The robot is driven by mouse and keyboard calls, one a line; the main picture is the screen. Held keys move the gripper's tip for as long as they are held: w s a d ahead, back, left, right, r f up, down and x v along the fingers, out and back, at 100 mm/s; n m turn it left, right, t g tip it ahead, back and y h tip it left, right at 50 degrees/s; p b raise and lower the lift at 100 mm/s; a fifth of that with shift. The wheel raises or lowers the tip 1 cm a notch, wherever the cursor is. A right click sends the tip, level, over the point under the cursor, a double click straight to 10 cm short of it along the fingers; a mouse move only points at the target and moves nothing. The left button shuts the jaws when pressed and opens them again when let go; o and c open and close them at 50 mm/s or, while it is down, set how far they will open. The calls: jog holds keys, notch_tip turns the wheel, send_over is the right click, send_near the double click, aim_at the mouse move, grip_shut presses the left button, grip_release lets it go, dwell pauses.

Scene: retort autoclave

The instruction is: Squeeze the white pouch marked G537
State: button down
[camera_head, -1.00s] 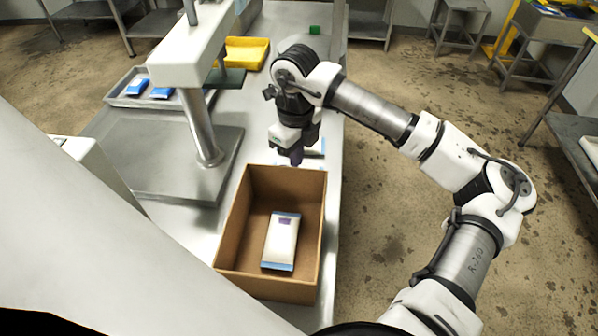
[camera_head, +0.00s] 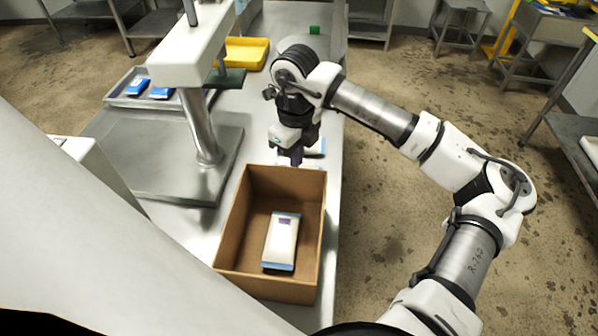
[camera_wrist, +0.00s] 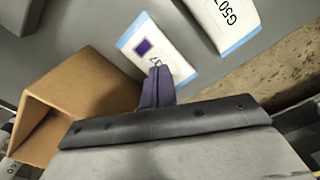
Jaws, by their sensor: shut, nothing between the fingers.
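In the wrist view, a white pouch (camera_wrist: 148,40) with blue end bands and a purple square lies flat on the metal table. Its printed code is mostly hidden by my fingers; only the last characters show, ending in 7. My gripper (camera_wrist: 160,72) is shut and empty, its purple-grey fingertips over the printed side of this pouch. Whether they touch it I cannot tell. In the head view my gripper (camera_head: 294,160) points down just behind the cardboard box. A second white pouch (camera_wrist: 222,18), marked G507, lies to the right in the wrist view.
The open cardboard box (camera_head: 232,225) stands in front of my gripper, holding another white pouch (camera_head: 281,240) with a purple mark. A metal column stands at left, with a grey tray (camera_head: 120,101) of blue packs and a yellow tray (camera_head: 245,52) beyond.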

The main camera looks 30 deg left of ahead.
jog(key=shift+f+b, duration=0.85)
jog(key=shift+b, duration=0.1)
dwell(0.3)
jog(key=shift+s+f+b, duration=0.15)
jog(key=shift+f+b, duration=0.1)
jog(key=shift+b, duration=0.15)
dwell(1.4)
jog(key=shift+r+p, duration=0.5)
jog(key=shift+r, duration=0.35)
notch_tip(320, 180, up, 7)
jog(key=p, duration=0.2)
jog(key=shift+f+p, duration=0.2)
jog(key=shift+p, duration=0.2)
jog(key=shift+w, duration=0.2)
